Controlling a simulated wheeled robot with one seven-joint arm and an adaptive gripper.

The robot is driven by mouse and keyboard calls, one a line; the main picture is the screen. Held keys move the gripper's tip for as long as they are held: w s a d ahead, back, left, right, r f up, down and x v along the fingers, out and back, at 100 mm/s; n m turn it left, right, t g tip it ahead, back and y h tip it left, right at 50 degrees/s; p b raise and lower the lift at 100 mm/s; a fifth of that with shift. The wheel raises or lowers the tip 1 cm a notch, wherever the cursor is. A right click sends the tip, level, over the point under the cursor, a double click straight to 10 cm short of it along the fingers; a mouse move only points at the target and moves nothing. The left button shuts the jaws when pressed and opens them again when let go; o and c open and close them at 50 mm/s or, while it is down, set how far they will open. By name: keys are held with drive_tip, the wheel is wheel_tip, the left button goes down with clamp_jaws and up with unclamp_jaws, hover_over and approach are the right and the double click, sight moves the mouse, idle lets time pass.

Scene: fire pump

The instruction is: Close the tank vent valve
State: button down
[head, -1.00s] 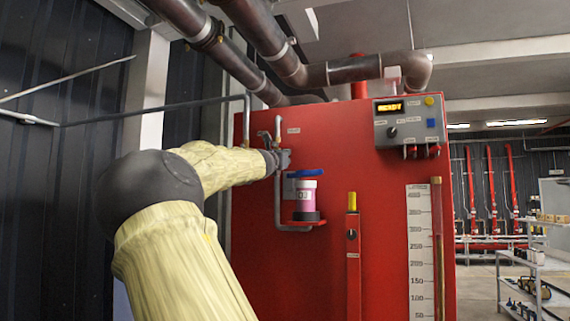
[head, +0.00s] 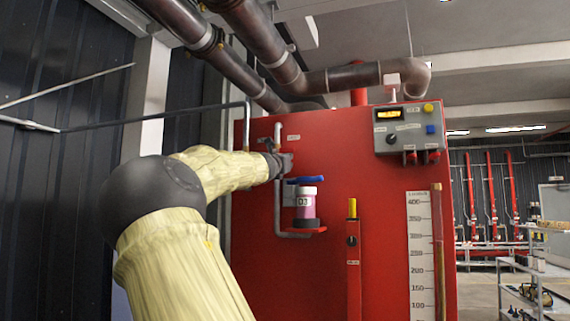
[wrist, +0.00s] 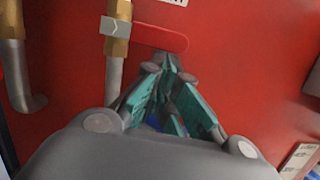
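The vent valve shows in the wrist view as a brass body (wrist: 117,32) on a thin vertical pipe. Its red lever (wrist: 160,38) points right, roughly across the pipe, under a partly cut-off white label. My gripper (wrist: 174,70) has teal-padded fingers just below the lever, with tips overlapping its lower edge. A narrow gap shows between the pads, with something blue behind. I cannot tell whether the tips touch the lever. In the head view my gripper (head: 287,163) is at the red tank's (head: 345,160) upper left, and it hides the lever there.
A pink container (head: 306,206) under a blue handle (head: 306,180) stands just below my gripper. A grey control panel (head: 410,128) and a white level scale (head: 421,250) are farther right. A second pipe (wrist: 15,75) hangs left of the valve. Large pipes (head: 270,45) run overhead.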

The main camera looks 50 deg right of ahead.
drive_tip(key=v, duration=1.2)
idle(0.6)
